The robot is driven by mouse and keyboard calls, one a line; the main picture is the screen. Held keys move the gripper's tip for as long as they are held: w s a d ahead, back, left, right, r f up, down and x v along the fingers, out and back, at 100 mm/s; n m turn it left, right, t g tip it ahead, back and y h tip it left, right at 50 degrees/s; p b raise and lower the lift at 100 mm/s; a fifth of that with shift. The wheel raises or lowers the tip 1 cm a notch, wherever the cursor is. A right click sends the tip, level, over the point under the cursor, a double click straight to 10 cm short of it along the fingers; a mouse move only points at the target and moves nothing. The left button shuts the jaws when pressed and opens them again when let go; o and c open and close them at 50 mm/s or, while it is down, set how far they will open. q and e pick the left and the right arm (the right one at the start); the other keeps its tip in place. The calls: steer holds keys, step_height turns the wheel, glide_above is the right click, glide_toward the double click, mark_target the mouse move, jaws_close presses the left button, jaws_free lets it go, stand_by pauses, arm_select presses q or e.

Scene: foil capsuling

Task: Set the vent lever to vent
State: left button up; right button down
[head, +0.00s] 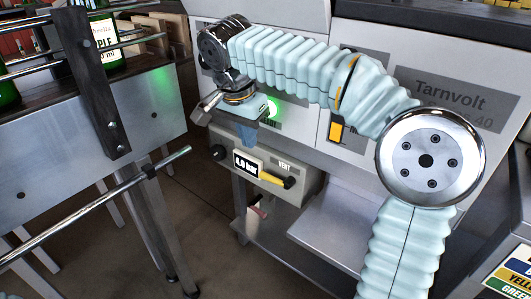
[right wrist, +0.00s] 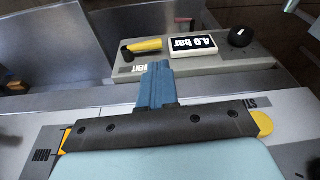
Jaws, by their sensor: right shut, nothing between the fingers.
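The vent lever (head: 272,178) is a yellow handle with a black end, on the front of a grey control box (head: 305,183) below the machine. Its yellow part points left toward the 4.0 bar display (head: 246,164), and its black end is at the right. The VENT label (head: 284,166) is just above it. The lever also shows in the right wrist view (right wrist: 146,45), beyond my fingertips. My right gripper (head: 247,138) is shut and empty, its blue fingers above the box and apart from the lever. The fingers also show in the right wrist view (right wrist: 156,72). My left gripper is not in view.
A black knob (head: 220,153) is left of the display. A green lit button (head: 272,108) is on the machine panel behind my wrist. A metal conveyor frame (head: 90,130) with bottles and a rod stands at the left. A steel shelf (head: 340,235) is below right.

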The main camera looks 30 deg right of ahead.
mark_target(267, 174)
steer(key=r, duration=0.1)
steer(key=s+d+r+m, duration=0.1)
steer(key=r, duration=0.1)
steer(key=shift+s+d+h, duration=0.1)
steer(key=shift+d+h, duration=0.1)
steer(key=shift+h, duration=0.1)
steer(key=b+x, duration=0.1)
steer(key=x, duration=1.3)
steer(key=shift+s+a+f+b, duration=0.1)
steer(key=shift+f+b, duration=0.05)
steer(key=shift+b, duration=0.25)
steer(key=shift+a+g, duration=0.1)
steer(key=shift+g, duration=0.2)
